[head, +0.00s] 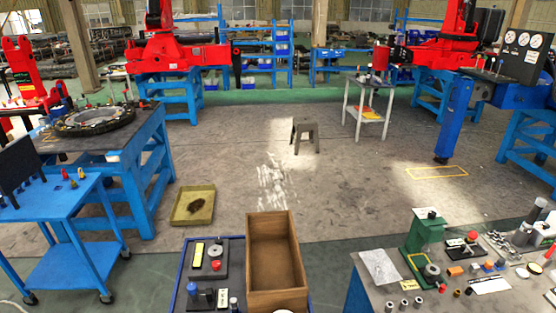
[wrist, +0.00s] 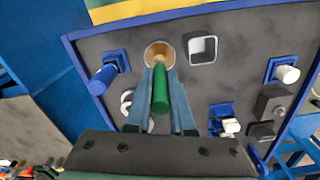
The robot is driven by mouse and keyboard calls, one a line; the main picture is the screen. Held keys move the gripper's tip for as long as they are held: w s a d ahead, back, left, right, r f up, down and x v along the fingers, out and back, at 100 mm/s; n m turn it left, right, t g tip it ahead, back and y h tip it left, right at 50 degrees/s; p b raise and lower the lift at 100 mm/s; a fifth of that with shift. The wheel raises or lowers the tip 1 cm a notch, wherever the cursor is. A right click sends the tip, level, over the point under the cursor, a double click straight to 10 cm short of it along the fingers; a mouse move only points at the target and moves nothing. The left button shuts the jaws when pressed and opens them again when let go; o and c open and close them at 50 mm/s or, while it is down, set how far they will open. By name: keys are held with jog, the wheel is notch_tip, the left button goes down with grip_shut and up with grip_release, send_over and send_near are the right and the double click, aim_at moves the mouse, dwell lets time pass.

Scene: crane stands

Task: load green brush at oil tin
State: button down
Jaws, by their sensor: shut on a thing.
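In the wrist view, my gripper (wrist: 160,112) is shut on the green brush (wrist: 160,90), a slim green stick between its two blue-grey fingers. The brush points up the picture toward a round tin (wrist: 149,59) with a golden-brown inside, which looks like the oil tin. The far end of the brush overlaps the tin's opening in the picture. I cannot tell whether it is inside the tin or above it. The gripper does not show in the head view, and I cannot pick out the tin there.
In the wrist view, a square grey cup (wrist: 203,50) stands right of the tin on a dark, blue-edged top (wrist: 240,75). Blue holders stand at both sides. In the head view, a wooden box (head: 276,298) stands in front and a cluttered bench (head: 385,290) at right.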

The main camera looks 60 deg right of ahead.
jog(key=shift+s+f+b, duration=0.1)
jog(key=shift+f+b, duration=0.25)
jog(key=shift+f, duration=0.25)
dwell(1.2)
notch_tip(320, 180, up, 7)
jog(key=p, duration=0.7)
jog(key=shift+r, duration=0.1)
dwell(1.1)
